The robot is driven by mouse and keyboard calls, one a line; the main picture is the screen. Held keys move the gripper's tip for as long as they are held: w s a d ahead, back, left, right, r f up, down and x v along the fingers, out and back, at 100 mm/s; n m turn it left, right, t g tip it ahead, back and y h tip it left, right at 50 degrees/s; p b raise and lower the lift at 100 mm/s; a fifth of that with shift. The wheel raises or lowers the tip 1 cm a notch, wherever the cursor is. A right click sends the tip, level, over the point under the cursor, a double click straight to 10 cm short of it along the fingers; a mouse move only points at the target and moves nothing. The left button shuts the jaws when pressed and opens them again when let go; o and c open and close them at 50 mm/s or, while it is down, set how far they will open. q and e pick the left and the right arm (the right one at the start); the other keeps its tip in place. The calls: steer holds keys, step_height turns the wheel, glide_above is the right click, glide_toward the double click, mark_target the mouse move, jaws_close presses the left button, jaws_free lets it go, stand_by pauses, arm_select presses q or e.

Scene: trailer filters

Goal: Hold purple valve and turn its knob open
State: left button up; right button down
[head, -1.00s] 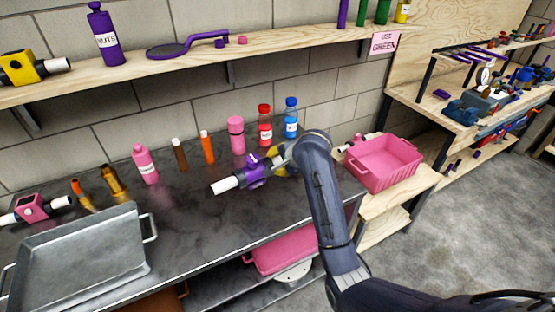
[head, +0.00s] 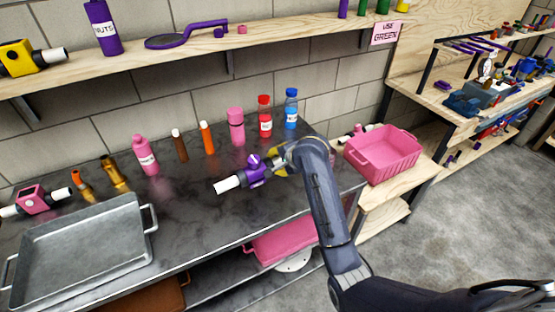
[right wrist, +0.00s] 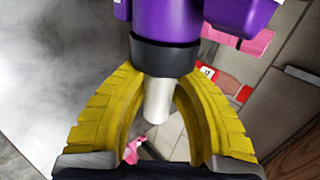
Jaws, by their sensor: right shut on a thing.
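The purple valve (head: 258,178) is over the dark metal table, with a white pipe end (head: 228,184) pointing left. Its purple knob (head: 254,160) is on the upper side. My right gripper (head: 274,163) is at the valve's right end. In the right wrist view, its yellow fingers (right wrist: 165,76) are shut around the valve's black collar (right wrist: 165,55), below the purple body (right wrist: 165,20). A white pipe (right wrist: 157,100) extends between the fingers. I cannot tell whether the valve touches the table. My left gripper is not in view.
Several bottles stand behind the valve, including a pink one (head: 237,127), a red one (head: 265,118) and a blue one (head: 291,110). A grey metal tray (head: 80,250) is at left and a pink bin (head: 383,153) at right. The table's middle is clear.

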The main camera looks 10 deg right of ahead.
steer(key=shift+f, duration=2.75)
steer(key=shift+f, duration=0.1)
